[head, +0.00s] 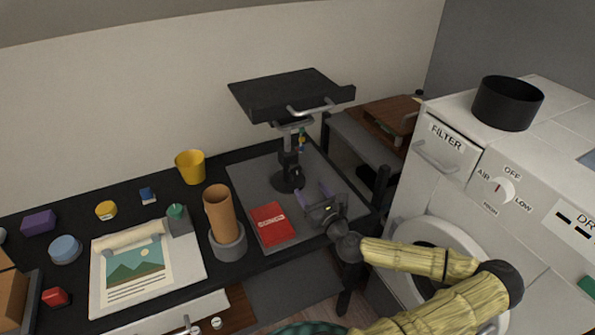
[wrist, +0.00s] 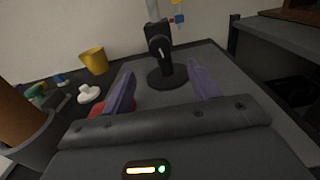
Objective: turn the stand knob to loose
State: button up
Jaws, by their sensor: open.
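The stand (head: 290,178) has a black tilted top (head: 285,92), a black column and a round base on a grey mat. In the wrist view its base (wrist: 167,78) and column stand ahead of my gripper. A dark stand knob (wrist: 160,50) with a pale mark faces me on the column; its mark looks near upright, slightly tilted. No loose or tight label is readable. My gripper (head: 313,194) is open and empty, its purple fingers (wrist: 162,82) apart and pointing at the stand. The knob lies beyond the fingertips, between them in the picture, and apart from them.
A red book (head: 272,226) and a brown cylinder in a grey holder (head: 228,243) are left of my gripper. A yellow cup (head: 190,167) is further left. A white machine (head: 500,185) and a dark shelf (head: 362,138) are at right. Small coloured pieces (wrist: 180,19) hang beside the column.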

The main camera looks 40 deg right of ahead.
aim_at(297, 171)
jog(key=p+x, duration=0.1)
jog(key=x, duration=0.9)
jog(key=shift+w, duration=0.1)
jog(key=c, duration=1)
